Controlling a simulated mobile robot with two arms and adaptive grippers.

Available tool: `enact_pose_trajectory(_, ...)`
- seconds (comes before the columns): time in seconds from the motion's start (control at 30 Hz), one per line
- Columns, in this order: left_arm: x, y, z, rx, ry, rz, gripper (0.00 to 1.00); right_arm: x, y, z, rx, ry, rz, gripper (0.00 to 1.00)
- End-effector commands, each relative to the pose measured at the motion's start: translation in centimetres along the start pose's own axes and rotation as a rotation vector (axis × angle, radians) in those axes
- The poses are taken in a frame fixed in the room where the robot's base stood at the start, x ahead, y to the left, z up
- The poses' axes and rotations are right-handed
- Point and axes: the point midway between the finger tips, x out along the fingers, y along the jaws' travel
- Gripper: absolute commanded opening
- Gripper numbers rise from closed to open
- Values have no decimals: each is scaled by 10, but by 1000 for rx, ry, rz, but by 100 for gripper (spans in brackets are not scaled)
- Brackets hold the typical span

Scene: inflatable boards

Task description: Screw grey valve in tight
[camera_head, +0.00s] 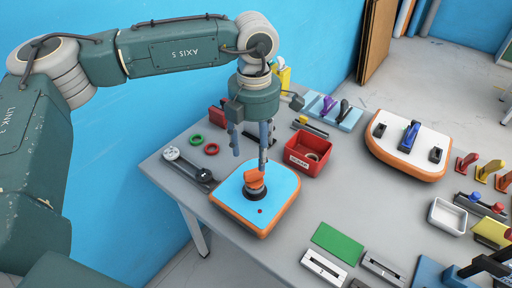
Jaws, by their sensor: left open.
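A small inflatable board (284,190) with a blue top and orange sides lies on the grey table. A dark grey round valve (256,194) sits upright near the middle of its top, with an orange piece (254,178) on it. I cannot tell how deep the valve sits. My left gripper (250,161) points down above the board with its fingers apart. One finger is close to the orange piece; I cannot tell if they touch. The other finger is to the left, clear of it. My right gripper does not show.
A red bin (309,149) stands close behind the board. A black-and-grey wrench-like tool (190,165) and green and red rings (211,149) lie to the left. A white-topped orange board (405,155) is at the right. A green mat (338,243) lies in front right.

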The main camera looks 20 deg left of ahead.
Motion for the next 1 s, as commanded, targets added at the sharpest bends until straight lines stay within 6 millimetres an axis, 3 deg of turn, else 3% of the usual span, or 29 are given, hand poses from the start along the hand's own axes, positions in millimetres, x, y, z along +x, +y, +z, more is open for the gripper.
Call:
enact_pose_trajectory(0.53, 86, -3, 0, 2, 0, -6, 56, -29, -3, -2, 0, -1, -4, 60)
enact_pose_trajectory(0.7, 98, -3, 1, 1, -2, -6, 56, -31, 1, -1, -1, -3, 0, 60)
enact_pose_trajectory(1.0, 100, -2, 1, 1, -3, -6, 54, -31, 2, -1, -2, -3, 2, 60)
